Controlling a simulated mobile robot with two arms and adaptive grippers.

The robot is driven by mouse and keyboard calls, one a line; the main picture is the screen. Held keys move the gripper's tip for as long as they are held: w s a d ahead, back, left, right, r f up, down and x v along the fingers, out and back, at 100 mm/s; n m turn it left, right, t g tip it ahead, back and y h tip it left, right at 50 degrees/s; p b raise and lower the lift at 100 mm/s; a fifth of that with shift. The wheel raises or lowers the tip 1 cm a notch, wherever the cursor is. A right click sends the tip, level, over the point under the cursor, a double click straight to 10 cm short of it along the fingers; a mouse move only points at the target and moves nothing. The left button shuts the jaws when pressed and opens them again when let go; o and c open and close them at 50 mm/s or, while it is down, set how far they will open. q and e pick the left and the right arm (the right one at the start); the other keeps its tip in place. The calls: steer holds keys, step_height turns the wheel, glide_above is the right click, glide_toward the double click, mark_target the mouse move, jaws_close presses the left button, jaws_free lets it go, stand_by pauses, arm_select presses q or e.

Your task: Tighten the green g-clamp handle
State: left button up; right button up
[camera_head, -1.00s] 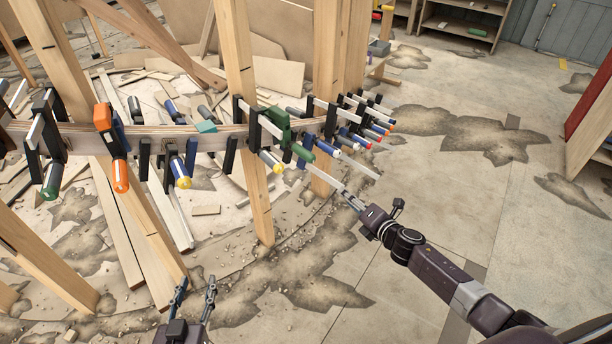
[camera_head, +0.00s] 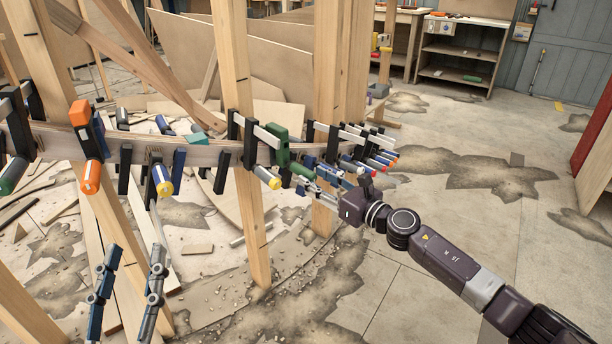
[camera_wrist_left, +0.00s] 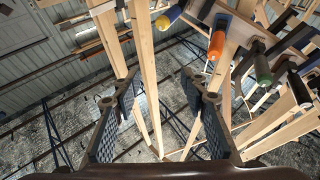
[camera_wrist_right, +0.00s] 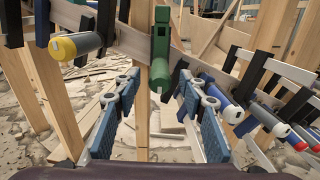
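The green g-clamp (camera_head: 281,146) sits on the curved wooden stringer (camera_head: 205,154), right of the middle upright post. Its green handle (camera_head: 303,171) points down and toward me; in the right wrist view the handle (camera_wrist_right: 160,70) shows end-on. My right gripper (camera_head: 326,184) is at the handle's near end. In the right wrist view, the right gripper (camera_wrist_right: 158,88) is open, with the handle just beyond and above its fingertips, centred between them. I see no contact. My left gripper (camera_head: 136,256) is open and empty, low at the left; the left wrist view also shows its fingers apart (camera_wrist_left: 160,88).
Several other clamps crowd the stringer: an orange-handled one (camera_head: 90,176), a yellow-tipped blue one (camera_head: 162,180), and a blue- and red-handled group (camera_head: 375,160) close right of my right gripper. Wooden posts (camera_head: 232,60) stand behind. The floor (camera_head: 440,240) at right is clear.

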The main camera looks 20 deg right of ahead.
mark_target(306, 173)
steer(key=x, duration=0.2)
steer(key=shift+w+a, duration=0.15)
steer(key=shift+w, duration=0.1)
arm_select(q)
steer(key=shift+s+r+t, duration=0.35)
steer(key=shift+r, duration=0.3)
steer(key=shift+s+r+t, duration=0.3)
steer(key=shift+r+t, duration=0.05)
steer(key=shift+r, duration=0.25)
arm_select(e)
steer(key=shift+w+a, duration=0.3)
steer(key=shift+w, duration=0.35)
steer(key=shift+c, duration=0.4)
jaws_close()
